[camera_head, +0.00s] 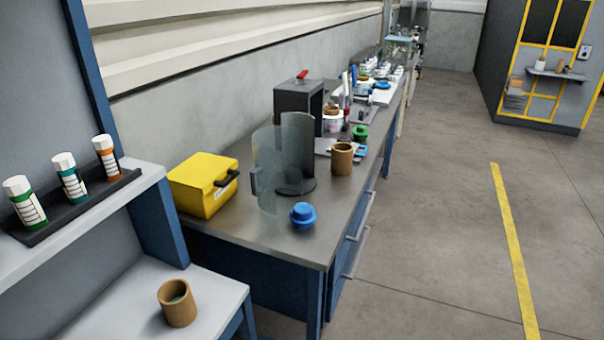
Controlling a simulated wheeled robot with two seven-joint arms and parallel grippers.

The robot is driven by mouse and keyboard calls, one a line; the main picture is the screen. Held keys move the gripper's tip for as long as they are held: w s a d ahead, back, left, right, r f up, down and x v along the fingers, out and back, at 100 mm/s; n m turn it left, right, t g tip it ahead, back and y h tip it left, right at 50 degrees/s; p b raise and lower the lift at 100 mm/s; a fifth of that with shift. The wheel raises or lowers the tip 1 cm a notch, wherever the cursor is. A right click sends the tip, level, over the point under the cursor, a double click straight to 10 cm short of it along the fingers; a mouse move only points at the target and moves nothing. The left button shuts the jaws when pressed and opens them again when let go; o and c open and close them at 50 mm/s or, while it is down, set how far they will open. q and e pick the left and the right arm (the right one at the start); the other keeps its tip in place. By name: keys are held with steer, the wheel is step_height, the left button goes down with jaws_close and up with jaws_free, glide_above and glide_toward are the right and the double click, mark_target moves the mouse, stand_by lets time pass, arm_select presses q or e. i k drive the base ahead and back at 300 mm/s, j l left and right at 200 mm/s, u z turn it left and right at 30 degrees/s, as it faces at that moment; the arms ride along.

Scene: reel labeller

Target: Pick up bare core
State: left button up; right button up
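Two short brown cores without labels show in the head view. One core (178,304) stands upright on the low grey shelf (222,290) at the lower left, its open top facing up and a greenish patch showing inside. The other core (342,159) stands upright on the metal workbench (320,222), to the right of a clear curved shield (268,170). I cannot tell which of the two the task means. Neither of my grippers is in view.
A yellow case (203,186) and a blue knobbed piece (302,215) sit on the bench, near a black machine (297,100). A rack (75,200) holds three capped tubes on the upper left shelf. Clutter fills the bench's far end. The floor at right is clear.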

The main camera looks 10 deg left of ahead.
mark_target(342, 152)
steer(key=i+l+u, duration=0.1)
steer(key=u, duration=0.25)
steer(key=l+u, duration=0.15)
steer(key=u, duration=0.2)
steer(key=i+l+u, duration=0.1)
steer(key=u, duration=0.25)
steer(key=i+l+u, duration=0.1)
steer(key=l+u, duration=0.25)
steer(key=l, duration=0.65)
steer(key=l+u, duration=0.4)
steer(key=l, duration=1.55)
steer(key=k+l, duration=0.1)
steer(key=l, duration=0.85)
